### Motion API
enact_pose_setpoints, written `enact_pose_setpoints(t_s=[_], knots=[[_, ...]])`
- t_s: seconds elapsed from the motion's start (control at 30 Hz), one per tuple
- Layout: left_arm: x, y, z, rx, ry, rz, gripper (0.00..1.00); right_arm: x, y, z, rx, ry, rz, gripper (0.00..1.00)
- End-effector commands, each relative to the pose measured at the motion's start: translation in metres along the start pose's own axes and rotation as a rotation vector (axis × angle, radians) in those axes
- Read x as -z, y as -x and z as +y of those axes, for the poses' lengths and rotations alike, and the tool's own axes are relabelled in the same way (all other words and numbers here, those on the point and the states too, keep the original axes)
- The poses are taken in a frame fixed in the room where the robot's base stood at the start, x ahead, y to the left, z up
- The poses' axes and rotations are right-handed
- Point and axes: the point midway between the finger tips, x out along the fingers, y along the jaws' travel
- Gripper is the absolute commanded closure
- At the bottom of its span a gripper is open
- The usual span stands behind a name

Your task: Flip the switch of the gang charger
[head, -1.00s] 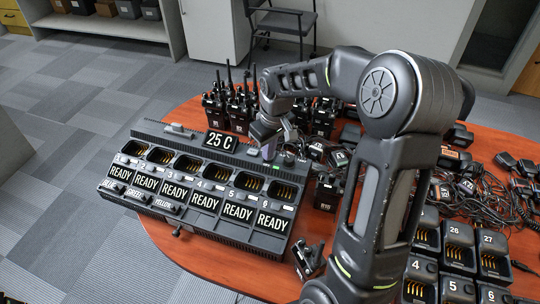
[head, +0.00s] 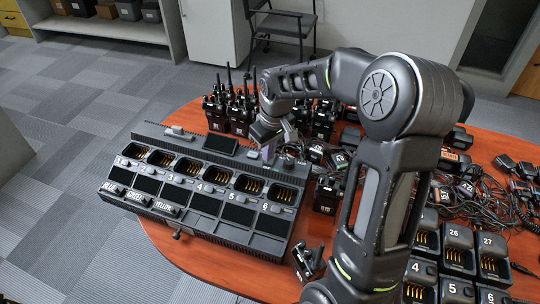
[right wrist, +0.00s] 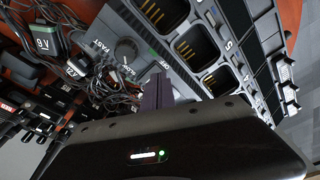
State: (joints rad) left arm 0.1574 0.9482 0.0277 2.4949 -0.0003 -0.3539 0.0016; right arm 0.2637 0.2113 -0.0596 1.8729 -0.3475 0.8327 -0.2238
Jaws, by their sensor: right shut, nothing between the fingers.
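The gang charger (head: 207,223) is a long dark unit on the table, with a row of empty numbered bays. Its small front displays are blank, and its top display (head: 220,144) is dark. My right gripper (head: 269,153) is shut and empty, pointing down at the back right end of the charger. In the right wrist view its closed fingers (right wrist: 153,98) are at the charger's control end, beside a round knob (right wrist: 126,50) with a "FAST" label. The switch itself I cannot make out; the fingers may hide it. My left gripper is out of view.
Several handheld radios (head: 238,112) stand behind the charger. Small adapters and tangled cables (head: 490,195) cover the right of the table. Numbered single chargers (head: 457,250) stand at front right. A bare strip of wooden table (head: 190,262) lies in front of the charger.

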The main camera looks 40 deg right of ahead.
Motion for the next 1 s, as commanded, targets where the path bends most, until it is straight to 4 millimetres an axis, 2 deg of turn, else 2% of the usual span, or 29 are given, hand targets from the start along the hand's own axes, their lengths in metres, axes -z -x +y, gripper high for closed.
enact_pose_setpoints(t_s=[0.03, 0.53, 1.0], knots=[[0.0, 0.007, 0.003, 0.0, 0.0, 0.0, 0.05, 0.002, 0.009, 0.0, 0.0, 0.0, 0.001, 1.0], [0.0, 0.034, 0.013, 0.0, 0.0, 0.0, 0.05, 0.008, 0.05, 0.0, 0.0, 0.0, 0.001, 1.0], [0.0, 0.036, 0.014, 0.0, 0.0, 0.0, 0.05, 0.008, 0.054, 0.0, 0.0, 0.0, 0.0, 1.0]])
